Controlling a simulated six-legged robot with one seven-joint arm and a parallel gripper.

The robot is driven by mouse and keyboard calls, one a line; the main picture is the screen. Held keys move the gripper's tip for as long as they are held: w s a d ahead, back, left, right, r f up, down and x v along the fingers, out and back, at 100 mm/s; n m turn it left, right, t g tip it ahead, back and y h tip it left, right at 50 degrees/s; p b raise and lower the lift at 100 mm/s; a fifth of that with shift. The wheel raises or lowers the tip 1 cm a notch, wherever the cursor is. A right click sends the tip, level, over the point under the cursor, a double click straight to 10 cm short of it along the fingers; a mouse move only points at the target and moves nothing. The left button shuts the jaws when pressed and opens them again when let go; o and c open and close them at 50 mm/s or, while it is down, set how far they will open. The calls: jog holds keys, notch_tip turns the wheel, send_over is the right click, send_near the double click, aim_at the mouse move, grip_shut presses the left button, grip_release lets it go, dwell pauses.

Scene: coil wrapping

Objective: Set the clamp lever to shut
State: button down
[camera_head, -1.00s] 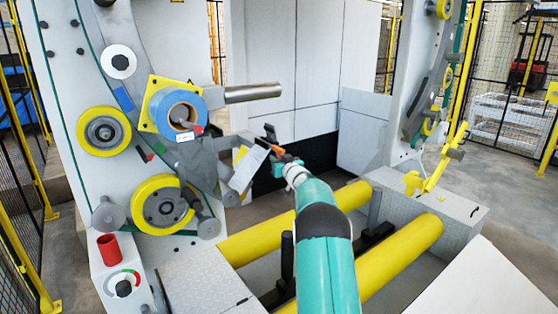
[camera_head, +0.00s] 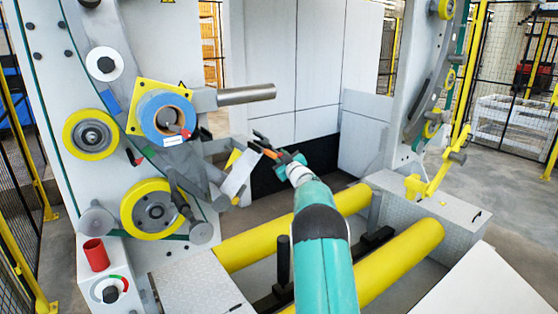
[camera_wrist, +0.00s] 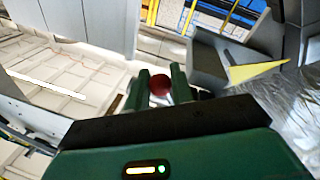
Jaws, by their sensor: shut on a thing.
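The clamp lever's red round knob (camera_wrist: 160,85) sits between the two green fingers of my gripper (camera_wrist: 160,88) in the wrist view. The fingers are shut on it. In the head view my gripper (camera_head: 270,153) is at the end of the teal arm, beside a tilted pale plate (camera_head: 240,172) at the wrapping machine. A small orange-red part shows at the gripper there. The lever's shaft and its pivot are mostly hidden, and I cannot tell its exact angle.
A blue tape roll (camera_head: 150,112) on a yellow plate and a metal bar (camera_head: 246,94) stand to the left of my gripper. Yellow rollers (camera_head: 400,262) lie below my arm. Grey panels (camera_head: 320,60) are behind.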

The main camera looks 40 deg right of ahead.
jog(key=d+r+n+t+y, duration=0.1)
jog(key=r+n, duration=0.5)
jog(key=n, duration=0.6)
jog(key=shift+d+r+y, duration=0.4)
jog(key=shift+d+y, duration=0.4)
jog(key=shift+d, duration=0.2)
jog(key=shift+r, duration=0.1)
jog(key=c, duration=1.3)
grip_release()
jog(key=shift+o, duration=0.2)
jog(key=shift+s+d, duration=0.1)
